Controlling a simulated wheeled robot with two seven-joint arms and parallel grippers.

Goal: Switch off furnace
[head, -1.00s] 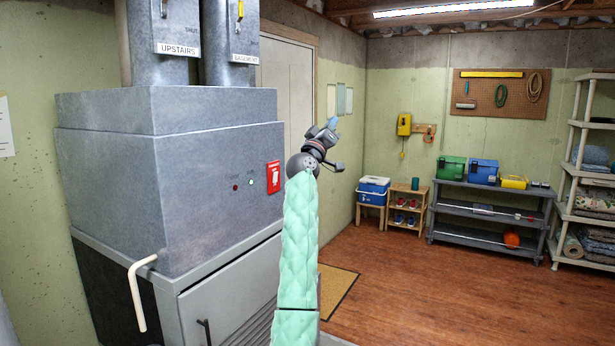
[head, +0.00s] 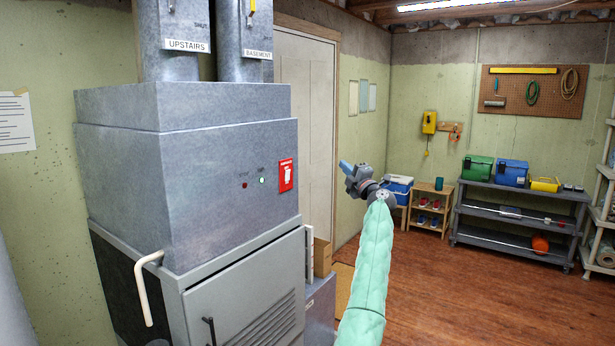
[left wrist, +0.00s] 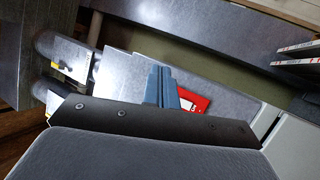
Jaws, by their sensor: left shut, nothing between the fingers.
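The furnace (head: 190,170) is a large grey metal cabinet at the left of the head view. A red switch plate (head: 286,175) with a white middle is on its front, near the right edge; I cannot tell the switch's position. Left of the plate are a dark red light (head: 244,186) and a pale lit one (head: 262,181). My left gripper (head: 345,167) is shut and empty, its blue fingers pointing left, to the right of the plate in the picture and apart from it. In the left wrist view the shut fingers (left wrist: 161,84) partly cover the red plate (left wrist: 195,101). My right gripper is not in view.
A bent pale pipe (head: 146,288) sticks out of the furnace's front left. Two labelled ducts (head: 243,25) rise from its top. A white door (head: 308,110) stands behind. Shelves (head: 515,210) line the far wall. The wooden floor (head: 440,290) at right is open.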

